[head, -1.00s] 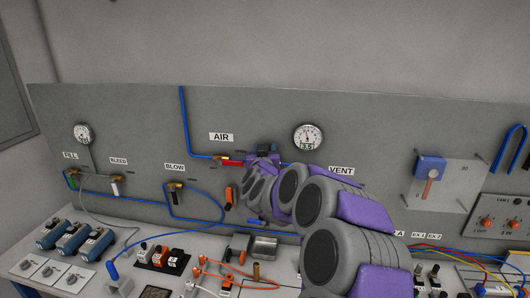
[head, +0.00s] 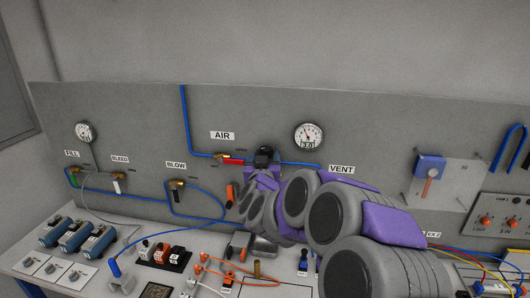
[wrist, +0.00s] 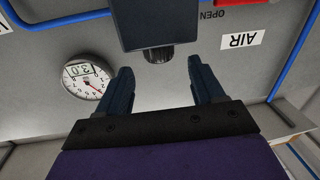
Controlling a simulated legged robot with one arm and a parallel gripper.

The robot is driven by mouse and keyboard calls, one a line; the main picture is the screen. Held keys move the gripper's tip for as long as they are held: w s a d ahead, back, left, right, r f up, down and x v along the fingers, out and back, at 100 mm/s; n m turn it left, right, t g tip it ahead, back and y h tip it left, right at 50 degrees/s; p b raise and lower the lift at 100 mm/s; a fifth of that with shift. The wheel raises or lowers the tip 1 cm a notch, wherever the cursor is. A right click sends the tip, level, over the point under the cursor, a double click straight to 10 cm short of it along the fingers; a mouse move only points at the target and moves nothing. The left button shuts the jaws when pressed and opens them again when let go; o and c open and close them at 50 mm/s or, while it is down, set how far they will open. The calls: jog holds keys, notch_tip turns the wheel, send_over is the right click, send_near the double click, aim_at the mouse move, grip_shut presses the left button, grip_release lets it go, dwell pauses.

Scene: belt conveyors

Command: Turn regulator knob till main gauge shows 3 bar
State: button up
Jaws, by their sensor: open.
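The main gauge (head: 308,137) is a round white dial on the wall panel, right of the AIR label. Its small display appears to read 3.0; it also shows in the wrist view (wrist: 87,80). The dark regulator block (head: 264,153) sits on the blue air line below the AIR label. In the wrist view, its round black knob (wrist: 158,55) sticks out below the block (wrist: 160,22). My gripper (wrist: 166,66) is open, its fingers spread to either side of the knob's end with clear gaps. In the head view my arm hides most of the gripper.
A red-handled valve (head: 233,162) is on the line just left of the regulator. The VENT label (head: 342,169) is to the right. An orange handle (head: 230,196) hangs below. The bench below holds several fittings and hoses.

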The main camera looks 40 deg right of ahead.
jog(key=b+v, duration=0.4)
jog(key=v, duration=0.6)
jog(key=shift+a, duration=0.15)
jog(key=shift+f, duration=0.1)
jog(key=w+a+f+n+y, duration=0.1)
jog(key=a+f+n+y, duration=0.2)
jog(key=a, duration=0.4)
jog(key=w+a+f+n+y, duration=0.1)
jog(key=a+f+y, duration=0.2)
jog(key=a+y, duration=0.3)
jog(key=s+a+f+n+g+y, duration=0.1)
jog(key=s+a+f+g+y, duration=0.15)
jog(key=a, duration=0.25)
jog(key=s+a+f+n+g+y, duration=0.1)
jog(key=s+a+f+g, duration=0.1)
jog(key=s+a+f, duration=0.25)
jog(key=s+a+f+g, duration=0.1)
jog(key=s+f+g, duration=0.1)
jog(key=s, duration=0.6)
jog(key=s+a+f+n+g, duration=0.1)
jog(key=s+f+g, duration=0.1)
jog(key=s+g, duration=0.3)
jog(key=s+a+f+g, duration=0.1)
jog(key=s+g, duration=0.2)
jog(key=s, duration=0.9)
jog(key=shift+s+a+f+n+g, duration=0.15)
jog(key=shift+s+f+n+g, duration=0.15)
jog(key=shift+s+f+g, duration=0.1)
